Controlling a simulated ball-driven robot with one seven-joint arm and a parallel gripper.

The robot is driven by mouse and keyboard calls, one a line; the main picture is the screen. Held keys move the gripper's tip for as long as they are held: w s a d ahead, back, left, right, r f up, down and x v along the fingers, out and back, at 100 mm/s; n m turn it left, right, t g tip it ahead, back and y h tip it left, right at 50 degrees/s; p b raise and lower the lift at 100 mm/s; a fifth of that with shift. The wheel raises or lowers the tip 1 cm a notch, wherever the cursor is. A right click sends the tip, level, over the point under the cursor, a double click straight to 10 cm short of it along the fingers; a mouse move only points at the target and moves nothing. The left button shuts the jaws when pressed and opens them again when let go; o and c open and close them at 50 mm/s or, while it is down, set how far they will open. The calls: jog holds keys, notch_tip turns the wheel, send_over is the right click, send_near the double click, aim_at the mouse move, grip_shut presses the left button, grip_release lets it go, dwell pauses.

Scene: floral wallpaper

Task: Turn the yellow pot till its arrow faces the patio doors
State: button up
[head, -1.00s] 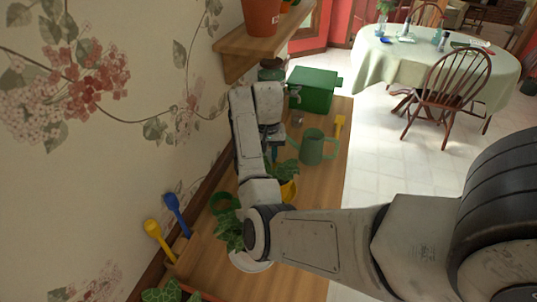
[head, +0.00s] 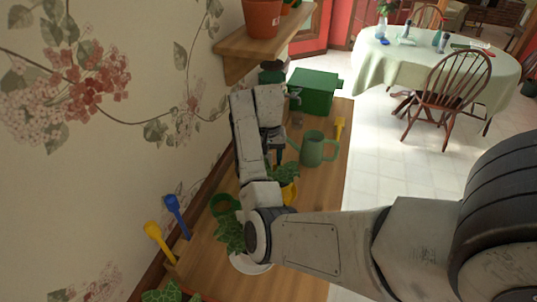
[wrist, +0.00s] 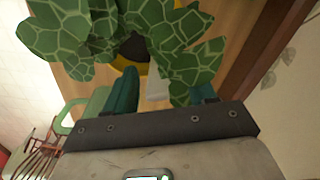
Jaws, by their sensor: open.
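The yellow pot (head: 290,194) stands on the wooden bench, with a leafy green plant in it, partly hidden behind my arm in the head view. In the wrist view its yellow rim (wrist: 130,71) and dark soil show under large pale-veined leaves. My gripper (head: 278,157) points down at the plant. In the wrist view its two teal fingers (wrist: 163,90) are apart, close to the leaves, with a pale patch I cannot identify between them. I see no grip on the pot. The arrow is not visible. I cannot pick out the patio doors.
A green watering can (head: 313,149) stands just beyond the yellow pot, with a green box (head: 314,92) behind it. A green ring-like pot (head: 222,205) and a white pot (head: 250,264) are nearer. A wall shelf (head: 258,45) overhangs the bench's far end.

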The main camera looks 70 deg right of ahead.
jog(key=shift+r, duration=5.4)
